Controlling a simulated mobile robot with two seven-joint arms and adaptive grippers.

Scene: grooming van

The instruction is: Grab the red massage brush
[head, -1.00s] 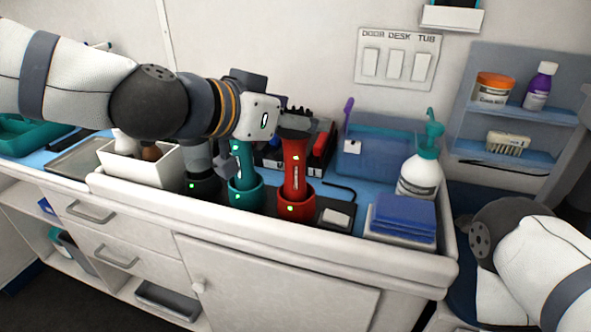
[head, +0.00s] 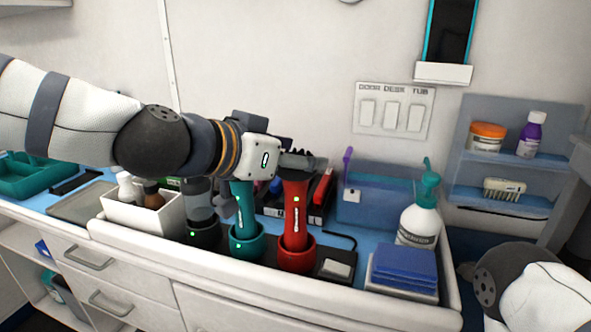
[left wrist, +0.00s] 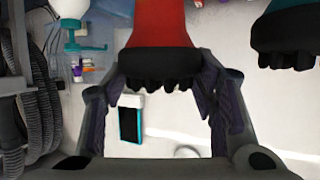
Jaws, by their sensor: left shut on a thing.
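The red massage brush (head: 296,205) stands upright in a red cup (head: 296,253) on the counter. In the left wrist view the brush (left wrist: 160,22) shows its red body and a black knobbed end between my fingers. My left gripper (left wrist: 165,75) is shut on that upper end. In the head view my left gripper (head: 290,160) reaches in from the left, over the top of the brush, partly hiding it. My right arm shows at the lower right; its gripper is out of the picture.
A teal tool (head: 245,207) in a teal cup and a grey tool (head: 200,205) in a black cup stand close on the left. A white box (head: 147,215), blue cloths (head: 405,265), a pump bottle (head: 420,220) and a blue bin (head: 375,205) surround them.

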